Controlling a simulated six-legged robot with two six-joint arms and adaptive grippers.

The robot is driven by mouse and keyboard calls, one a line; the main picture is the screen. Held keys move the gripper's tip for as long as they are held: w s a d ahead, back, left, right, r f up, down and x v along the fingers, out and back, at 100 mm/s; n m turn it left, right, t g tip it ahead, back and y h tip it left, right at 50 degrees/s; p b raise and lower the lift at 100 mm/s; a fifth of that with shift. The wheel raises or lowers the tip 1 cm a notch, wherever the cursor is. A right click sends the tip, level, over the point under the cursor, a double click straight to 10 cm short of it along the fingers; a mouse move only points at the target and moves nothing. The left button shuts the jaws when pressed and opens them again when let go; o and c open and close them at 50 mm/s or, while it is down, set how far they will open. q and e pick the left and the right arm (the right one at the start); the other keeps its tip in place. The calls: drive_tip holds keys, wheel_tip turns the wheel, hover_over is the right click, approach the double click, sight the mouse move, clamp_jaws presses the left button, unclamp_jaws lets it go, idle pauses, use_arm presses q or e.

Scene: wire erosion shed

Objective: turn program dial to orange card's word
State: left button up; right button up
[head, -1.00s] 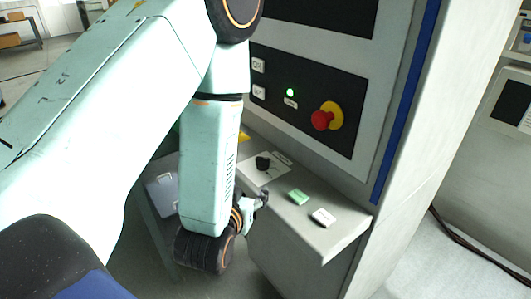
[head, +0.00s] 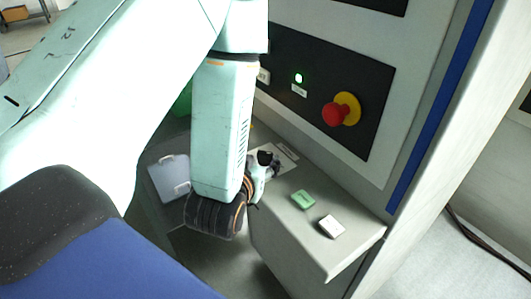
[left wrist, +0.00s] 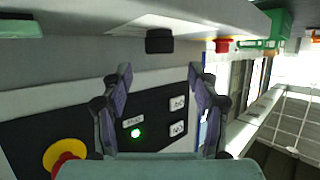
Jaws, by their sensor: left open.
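The program dial is a black knob (head: 265,156) on a pale plate on the machine's grey ledge. In the left wrist view the dial (left wrist: 159,41) shows at the top, beyond the fingers and about midway between them. My left gripper (head: 271,168) is at the dial in the head view and partly covers its plate. In the left wrist view its fingers (left wrist: 160,78) are open and empty, apart from the dial. The dial's pointer and words are too small to read. I cannot make out an orange card for certain. My right gripper is not in view.
A green block (head: 303,200) and a white block (head: 331,227) lie on the ledge (head: 315,250) to the right. A red emergency stop (head: 337,113) on a yellow base and a lit green lamp (head: 298,78) are on the black panel behind. A grey case (head: 170,178) is at left.

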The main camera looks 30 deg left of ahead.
sight(264, 153)
use_arm(q)
drive_tip(key=shift+w+a+f+b, duration=0.4)
drive_tip(key=shift+w+f+b, duration=0.25)
drive_tip(key=shift+w+b, duration=0.1)
drive_tip(key=w, duration=0.3)
drive_tip(key=shift+a+f, duration=0.1)
drive_tip(key=shift+f, duration=0.25)
drive_tip(key=shift+w+a+f, duration=0.15)
drive_tip(key=shift+w, duration=0.1)
drive_tip(key=shift+w+a+f, duration=0.25)
drive_tip(key=shift+w+a, duration=0.15)
drive_tip(key=shift+w+f, duration=0.1)
drive_tip(key=shift+w, duration=0.2)
drive_tip(key=shift+s+d, duration=0.1)
drive_tip(key=shift+d, duration=0.1)
drive_tip(key=shift+c, duration=1.2)
drive_tip(key=shift+a, duration=0.2)
drive_tip(key=c, duration=0.4)
drive_tip(key=shift+d, duration=0.1)
drive_tip(key=c, duration=0.3)
drive_tip(key=shift+c, duration=1.2)
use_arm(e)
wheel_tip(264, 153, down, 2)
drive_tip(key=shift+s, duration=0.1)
